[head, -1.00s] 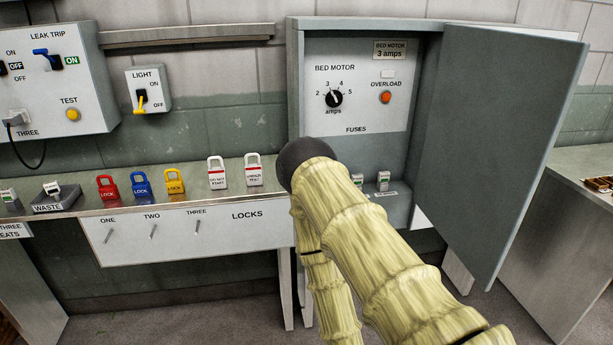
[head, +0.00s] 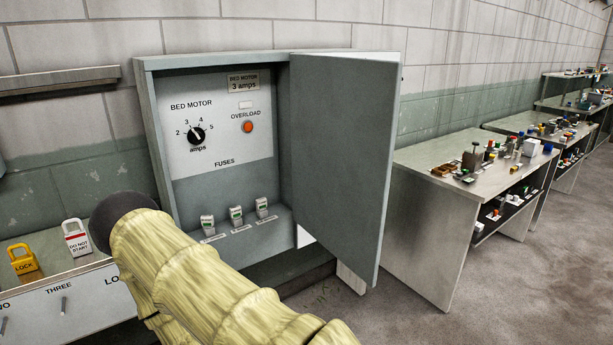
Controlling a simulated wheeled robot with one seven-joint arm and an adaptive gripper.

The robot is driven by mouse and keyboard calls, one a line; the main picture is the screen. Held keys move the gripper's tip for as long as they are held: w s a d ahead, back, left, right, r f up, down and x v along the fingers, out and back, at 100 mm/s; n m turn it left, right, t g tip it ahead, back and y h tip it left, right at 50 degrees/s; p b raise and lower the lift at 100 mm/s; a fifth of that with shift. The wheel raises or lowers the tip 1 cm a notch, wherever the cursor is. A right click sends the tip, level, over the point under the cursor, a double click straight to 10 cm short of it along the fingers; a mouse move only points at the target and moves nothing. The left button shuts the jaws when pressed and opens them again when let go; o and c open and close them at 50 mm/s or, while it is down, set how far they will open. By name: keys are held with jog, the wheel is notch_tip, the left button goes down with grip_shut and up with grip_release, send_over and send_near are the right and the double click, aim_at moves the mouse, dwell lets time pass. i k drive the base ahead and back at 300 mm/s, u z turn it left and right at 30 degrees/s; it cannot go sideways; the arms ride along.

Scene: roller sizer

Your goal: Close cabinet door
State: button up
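The grey cabinet (head: 153,120) stands against the wall, left of centre in the head view, with its front open. Its grey door (head: 343,165) is swung wide open on the right side, with its free edge toward the right and nearer to me. The inside shows a dial, an orange overload button and the fuses. My yellow arm reaches in from the bottom, and its dark rounded joint is in front of the cabinet's lower left corner. No gripper fingers show. The arm does not visibly touch the door.
A counter (head: 85,272) with a yellow lock (head: 25,262) and a white lock (head: 77,237) is at the lower left. A workbench (head: 425,160) crowded with small parts stands to the right. The floor (head: 400,315) between door and workbench is clear.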

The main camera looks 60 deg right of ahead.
aim_at(344, 110)
jog(key=u, duration=1.95)
jog(key=k, duration=2.9)
jog(key=z, duration=2.05)
jog(key=i, duration=0.55)
jog(key=z, duration=0.1)
